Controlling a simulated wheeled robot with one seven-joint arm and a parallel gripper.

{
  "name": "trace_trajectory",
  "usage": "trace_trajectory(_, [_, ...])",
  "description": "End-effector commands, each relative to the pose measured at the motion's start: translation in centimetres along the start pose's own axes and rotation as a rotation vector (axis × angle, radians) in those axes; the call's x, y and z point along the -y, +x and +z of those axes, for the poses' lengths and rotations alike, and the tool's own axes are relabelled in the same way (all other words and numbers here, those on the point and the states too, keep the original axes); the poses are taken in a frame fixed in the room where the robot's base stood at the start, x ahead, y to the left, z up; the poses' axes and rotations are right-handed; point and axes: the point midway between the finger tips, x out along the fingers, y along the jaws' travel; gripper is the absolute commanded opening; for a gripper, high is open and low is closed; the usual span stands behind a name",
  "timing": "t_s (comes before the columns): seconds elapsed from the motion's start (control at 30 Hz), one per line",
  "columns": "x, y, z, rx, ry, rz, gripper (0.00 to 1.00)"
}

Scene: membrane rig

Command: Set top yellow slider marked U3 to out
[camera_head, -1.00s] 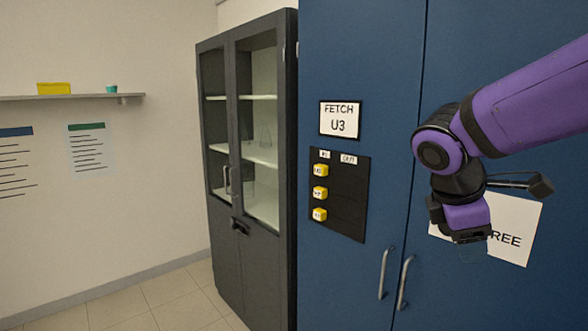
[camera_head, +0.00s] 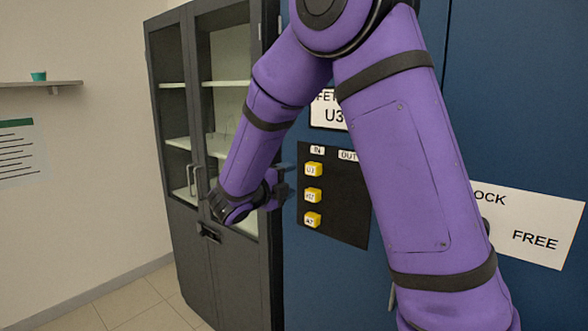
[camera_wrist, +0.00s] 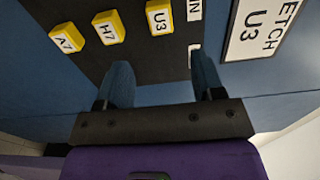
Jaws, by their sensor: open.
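The top yellow slider marked U3 (camera_head: 314,169) sits at the left end of its row on a black panel (camera_head: 347,205), under the IN label (camera_head: 317,149). The OUT label (camera_head: 348,155) is to its right. My gripper (camera_head: 286,183) is just left of the panel, open and empty. In the wrist view my gripper (camera_wrist: 162,65) has its two blue fingers spread, and the U3 slider (camera_wrist: 160,17) lies beyond the gap between them, apart from both fingers.
Yellow sliders H7 (camera_head: 313,195) and A7 (camera_head: 312,219) sit below U3, also on the IN side. A FETCH U3 sign (camera_head: 328,112) is above the panel, partly hidden by my arm. A dark glass-door cabinet (camera_head: 177,120) stands to the left.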

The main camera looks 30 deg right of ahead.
Motion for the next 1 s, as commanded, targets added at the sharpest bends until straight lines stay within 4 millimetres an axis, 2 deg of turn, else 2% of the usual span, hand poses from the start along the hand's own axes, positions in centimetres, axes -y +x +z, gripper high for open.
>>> trace_trajectory(0.17, [0.0, 1.2, 0.2, 0.003, -0.013, -0.007, 0.62])
trace_trajectory(0.5, [0.0, 7.0, 0.1, 0.001, -0.011, -0.005, 0.62])
trace_trajectory(0.7, [0.0, 9.6, 0.2, 0.002, -0.01, -0.005, 0.62])
trace_trajectory(1.0, [0.0, 10.8, 0.2, 0.004, -0.01, -0.005, 0.62])
